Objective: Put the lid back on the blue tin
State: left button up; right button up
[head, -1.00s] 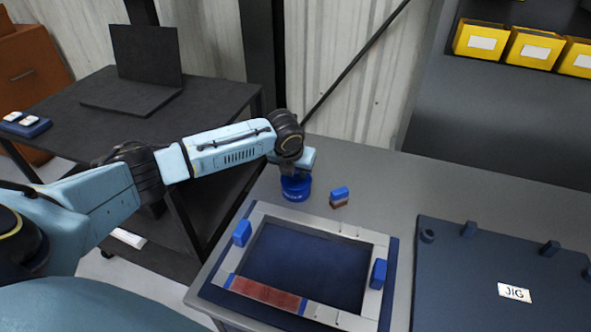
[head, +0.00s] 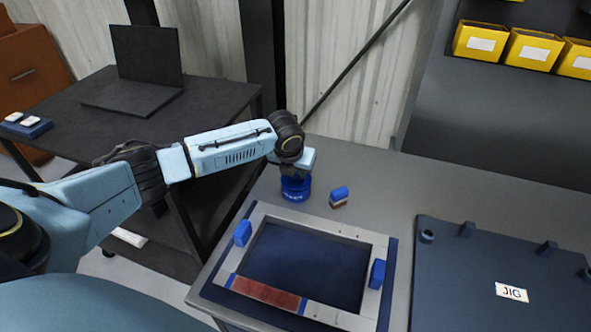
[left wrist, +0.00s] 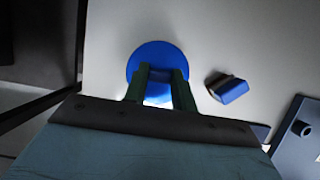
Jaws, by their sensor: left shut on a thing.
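The blue tin (head: 295,195) stands upright on the grey bench near its back left edge, with white lettering on its side. My left gripper (left wrist: 159,88) is directly above it, pointing down. In the left wrist view the round blue lid (left wrist: 151,54) lies under the fingers, which are shut on its raised middle part. The lid covers the tin's top in that view. In the head view the gripper hides the lid's upper side, so I cannot tell whether it is fully seated. My right gripper is out of view.
A blue eraser-like block (head: 339,196) lies just right of the tin. A framed panel (head: 262,208) with blue clamps lies in front. A dark jig board (head: 455,290) is at the right. Yellow bins (head: 480,41) stand on the shelf behind. Bench space right of the block is clear.

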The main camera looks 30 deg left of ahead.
pick_arm(q)
jog(key=shift+p, duration=0.45)
jog(key=shift+f+p, duration=0.15)
jog(key=shift+p, duration=0.5)
dwell(1.4)
jog(key=o, duration=1.6)
jog(key=shift+r+p, duration=3.55)
jog(key=shift+p, duration=0.25)
grip_shut()
